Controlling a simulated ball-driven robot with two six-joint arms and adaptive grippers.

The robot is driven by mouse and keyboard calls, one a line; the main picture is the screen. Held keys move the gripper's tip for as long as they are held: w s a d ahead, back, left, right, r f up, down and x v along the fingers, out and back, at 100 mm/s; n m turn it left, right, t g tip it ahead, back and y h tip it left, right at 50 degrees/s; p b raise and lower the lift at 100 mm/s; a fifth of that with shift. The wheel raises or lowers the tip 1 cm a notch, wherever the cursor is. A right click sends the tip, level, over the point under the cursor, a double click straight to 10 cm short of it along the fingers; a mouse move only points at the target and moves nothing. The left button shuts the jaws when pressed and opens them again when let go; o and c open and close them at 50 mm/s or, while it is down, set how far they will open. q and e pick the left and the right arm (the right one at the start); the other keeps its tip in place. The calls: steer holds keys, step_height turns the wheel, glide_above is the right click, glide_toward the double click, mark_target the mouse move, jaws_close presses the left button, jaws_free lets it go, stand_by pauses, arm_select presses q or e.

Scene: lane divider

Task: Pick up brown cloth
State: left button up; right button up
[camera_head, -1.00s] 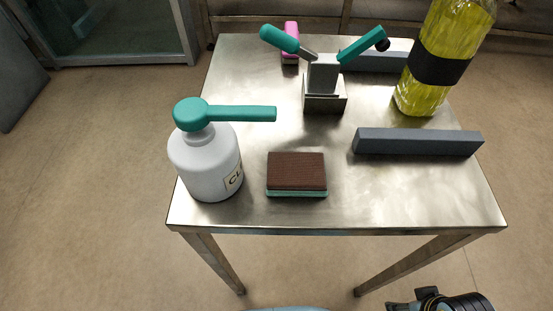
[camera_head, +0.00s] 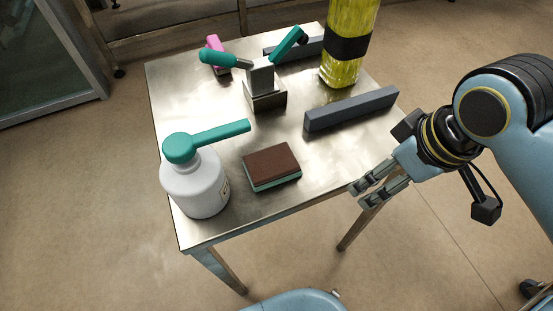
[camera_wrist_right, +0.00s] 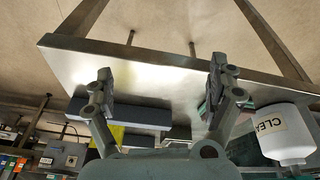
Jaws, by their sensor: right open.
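The brown cloth (camera_head: 272,161) is a flat rectangular pad, brown on top, lying on a thin teal layer near the front of the metal table (camera_head: 215,112). My right gripper (camera_head: 363,197) is open and empty at the table's front right edge, to the right of the cloth and apart from it. In the right wrist view its two fingers (camera_wrist_right: 161,70) stand wide apart with only tabletop between them. There, a teal edge shows beside one finger, mostly hidden by it. My left gripper is not in view.
A white bottle with a teal pump (camera_head: 194,182) stands just left of the cloth. A grey bar (camera_head: 350,109) lies behind it to the right. A yellow bottle (camera_head: 345,70), a metal block with teal-handled tools (camera_head: 265,97) and a pink item (camera_head: 216,53) are farther back.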

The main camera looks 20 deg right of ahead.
mark_target(273, 161)
steer(key=w+a+n+y, duration=0.1)
steer(key=w+n, duration=0.1)
steer(key=w+a+r+n+y, duration=0.1)
steer(key=w+a+n, duration=0.1)
steer(key=w+a+n+g+y, duration=0.1)
steer(key=w+n, duration=0.1)
steer(key=shift+w+a+r+n, duration=0.15)
steer(key=shift+a+r+n, duration=0.15)
steer(key=shift+n, duration=0.1)
steer(key=w+a+r+n+g+y, duration=0.25)
steer(key=w+a+r+n, duration=0.2)
steer(key=n, duration=0.35)
steer(key=shift+t, duration=0.25)
steer(key=x, duration=0.4)
steer(key=shift+w+a+f, duration=0.15)
steer(key=shift+w+a, duration=0.05)
steer(key=shift+a, duration=0.05)
steer(key=a+f, duration=0.1)
steer(key=f, duration=0.1)
steer(key=s+a+f, duration=0.1)
steer(key=a+f, duration=0.1)
steer(key=shift+a, duration=0.1)
steer(key=shift+f, duration=0.2)
steer(key=c, duration=1.3)
